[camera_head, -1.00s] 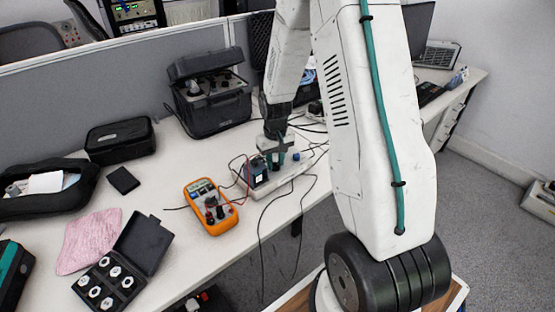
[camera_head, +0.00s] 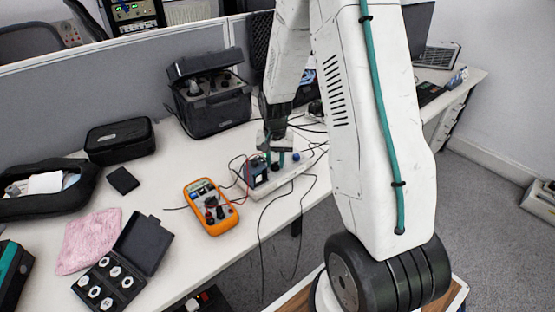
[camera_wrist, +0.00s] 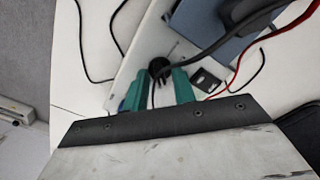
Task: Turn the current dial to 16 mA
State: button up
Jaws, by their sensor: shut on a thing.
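The current dial (camera_wrist: 160,67) is a black round knob on a pale plate, seen in the wrist view between my teal fingertips. My gripper (camera_wrist: 163,78) is shut on it from above. In the head view my gripper (camera_head: 275,162) points down at the pale base unit (camera_head: 284,183), and its fingers hide the dial. A dark blue box (camera_head: 257,172) stands on the base left of the fingers; its blue top (camera_wrist: 215,30) also shows in the wrist view. I cannot read any scale or current value.
An orange multimeter (camera_head: 211,207) lies left of the base, joined by red and black leads. A blue knob (camera_head: 296,156) sits close right of my fingers. Loose black cables (camera_head: 262,222) hang over the table's front edge. A dark case (camera_head: 210,105) stands behind.

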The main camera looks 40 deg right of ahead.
aim_at(275, 163)
dwell(0.3)
jog(key=o, duration=1)
notch_tip(275, 163, up, 8)
jog(key=shift+f, duration=0.1)
